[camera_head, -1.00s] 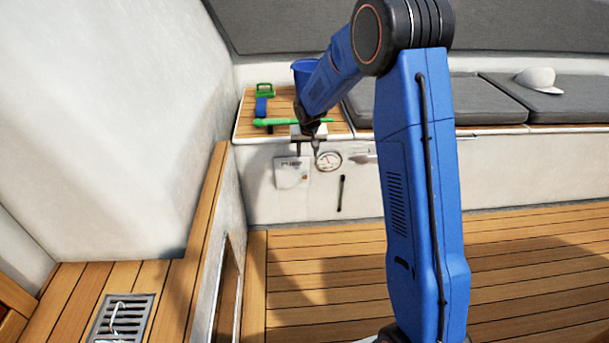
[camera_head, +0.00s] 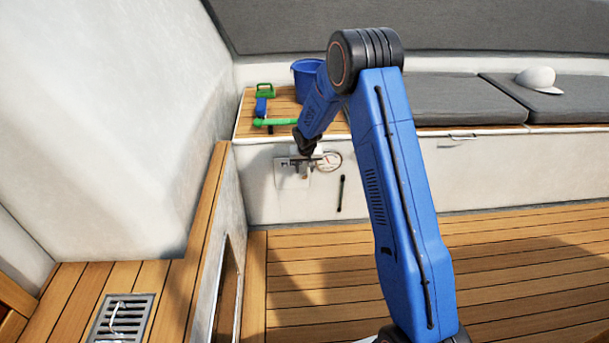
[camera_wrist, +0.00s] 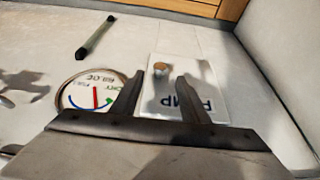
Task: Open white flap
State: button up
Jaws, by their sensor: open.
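The white flap (camera_head: 287,180) is a square panel on the white vertical wall below the bench. My gripper (camera_head: 302,170) is in front of it and hides part of it in the head view. In the wrist view the flap (camera_wrist: 208,75) shows upside-down lettering, partly hidden by a finger, and a small round brownish knob (camera_wrist: 160,67). My open gripper (camera_wrist: 160,78) has its fingers spread with the knob showing in the gap between their tips. I cannot tell whether the fingers touch the flap.
A round gauge (camera_head: 330,161) sits right beside the flap, also seen in the wrist view (camera_wrist: 90,92). A dark rod-shaped handle (camera_head: 342,192) is on the wall. A blue bucket (camera_head: 306,80) and a green-handled tool (camera_head: 275,122) are on the bench. The wooden floor is clear.

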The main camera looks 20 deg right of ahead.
aim_at(304, 174)
jog(key=shift+x, duration=2.75)
grip_shut()
